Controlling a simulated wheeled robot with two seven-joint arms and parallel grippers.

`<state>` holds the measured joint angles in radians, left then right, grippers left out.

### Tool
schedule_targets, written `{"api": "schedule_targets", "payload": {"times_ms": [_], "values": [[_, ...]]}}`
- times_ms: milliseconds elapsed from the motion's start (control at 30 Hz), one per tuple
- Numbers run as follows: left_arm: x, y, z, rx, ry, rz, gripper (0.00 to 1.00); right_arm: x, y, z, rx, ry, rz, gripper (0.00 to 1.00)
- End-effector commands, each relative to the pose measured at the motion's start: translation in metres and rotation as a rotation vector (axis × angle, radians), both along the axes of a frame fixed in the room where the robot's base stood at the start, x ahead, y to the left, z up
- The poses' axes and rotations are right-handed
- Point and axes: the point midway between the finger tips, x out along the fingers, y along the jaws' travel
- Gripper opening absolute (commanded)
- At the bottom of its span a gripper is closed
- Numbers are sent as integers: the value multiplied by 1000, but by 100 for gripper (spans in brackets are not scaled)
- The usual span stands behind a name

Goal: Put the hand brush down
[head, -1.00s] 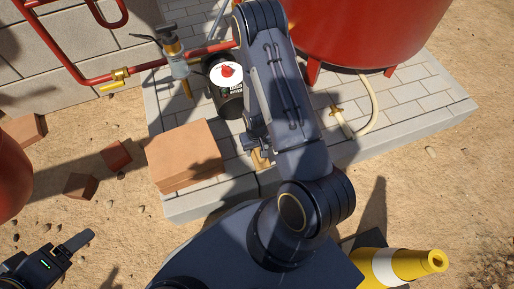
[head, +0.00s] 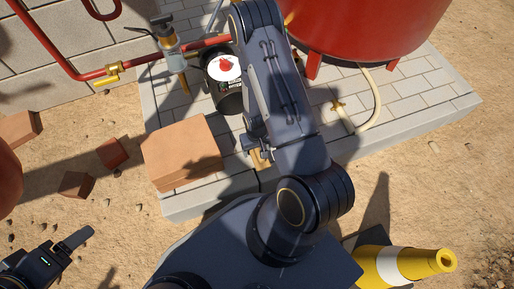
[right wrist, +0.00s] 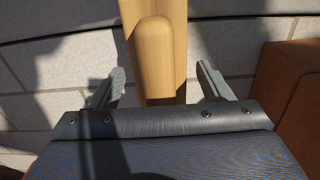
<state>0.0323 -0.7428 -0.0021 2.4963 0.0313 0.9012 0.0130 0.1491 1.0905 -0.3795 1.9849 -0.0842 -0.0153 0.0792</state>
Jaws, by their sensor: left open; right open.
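The hand brush is mostly hidden by my right arm in the head view, where a small piece of its wood (head: 260,160) shows on the paved slab. In the right wrist view its pale wooden handle (right wrist: 154,55) runs between the two fingers of my right gripper (right wrist: 160,88). Those fingers stand apart, with a gap on each side of the handle. In the head view the right gripper (head: 256,146) is low over the slab, right of the brick block. My left gripper (head: 76,240) is open and empty over the sand at lower left. The bristles are not visible.
An orange brick block (head: 182,152) stands just left of the brush. A black canister (head: 224,82) with a white top is behind. A red tank (head: 365,30) and a pale hose (head: 372,105) are at right, and a yellow cone (head: 408,265) is in front.

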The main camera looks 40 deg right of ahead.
Motion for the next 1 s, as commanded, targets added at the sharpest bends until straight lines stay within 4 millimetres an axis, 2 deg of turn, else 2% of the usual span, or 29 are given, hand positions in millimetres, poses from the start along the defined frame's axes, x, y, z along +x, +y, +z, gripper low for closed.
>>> {"api": "schedule_targets", "payload": {"times_ms": [167, 600, 867, 967, 1000], "values": [[0, 0, 9, 0, 0, 0, 72, 1, 0, 13, -1, -2, 0, 72], [0, 0, 53, 0, 0, 0, 72, 0, 0, 103, -1, -2, 0, 72], [0, 0, 60, 0, 0, 0, 72, 2, 1, 128, 5, -8, -4, 72], [0, 0, 60, 0, 0, 0, 72, 9, 5, 152, 32, -36, -19, 72], [0, 0, 60, 0, 0, 0, 72, 13, 8, 167, 50, -56, -27, 72]]}}
